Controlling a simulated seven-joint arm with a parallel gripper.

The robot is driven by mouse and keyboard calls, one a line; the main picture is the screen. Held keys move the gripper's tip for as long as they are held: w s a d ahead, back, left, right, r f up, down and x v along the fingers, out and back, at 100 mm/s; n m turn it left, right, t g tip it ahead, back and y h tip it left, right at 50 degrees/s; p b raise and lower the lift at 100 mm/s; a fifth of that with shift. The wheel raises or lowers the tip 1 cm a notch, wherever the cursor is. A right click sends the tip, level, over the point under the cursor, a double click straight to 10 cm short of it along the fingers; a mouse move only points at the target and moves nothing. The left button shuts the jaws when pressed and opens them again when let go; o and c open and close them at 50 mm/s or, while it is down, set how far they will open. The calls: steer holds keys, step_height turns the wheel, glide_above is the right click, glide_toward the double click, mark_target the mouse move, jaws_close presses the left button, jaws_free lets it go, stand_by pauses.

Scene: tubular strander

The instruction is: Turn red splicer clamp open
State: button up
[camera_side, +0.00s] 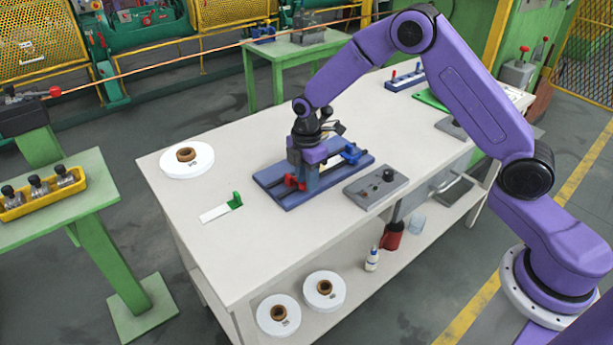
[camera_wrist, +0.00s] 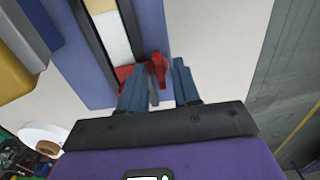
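The splicer has a flat blue base (camera_side: 290,197) on the white table, and its base also fills the upper left of the wrist view (camera_wrist: 85,75). The red splicer clamp (camera_side: 292,182) is near the splicer's left end. In the wrist view its red lever (camera_wrist: 159,66) stands up at the base's edge. My gripper (camera_wrist: 160,72) is over the red clamp, its two blue-grey fingers apart on either side of the lever. I cannot tell whether a finger touches it. The side view shows my gripper (camera_side: 304,170) pointing down there, partly hiding the clamp.
A blue clamp (camera_side: 352,154) is at the splicer's right end. A grey plate with a black knob (camera_side: 376,188) lies in front. A green-and-white tool (camera_side: 222,208) and a white spool (camera_side: 187,160) are to the left, with bare table between.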

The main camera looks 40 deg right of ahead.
jaws_close()
steer(key=shift+m, duration=0.4)
steer(key=m, duration=0.6)
steer(key=shift+m, duration=0.3)
steer(key=m, duration=0.5)
steer(key=shift+m, duration=0.3)
steer(key=m, duration=0.4)
steer(key=shift+m, duration=0.4)
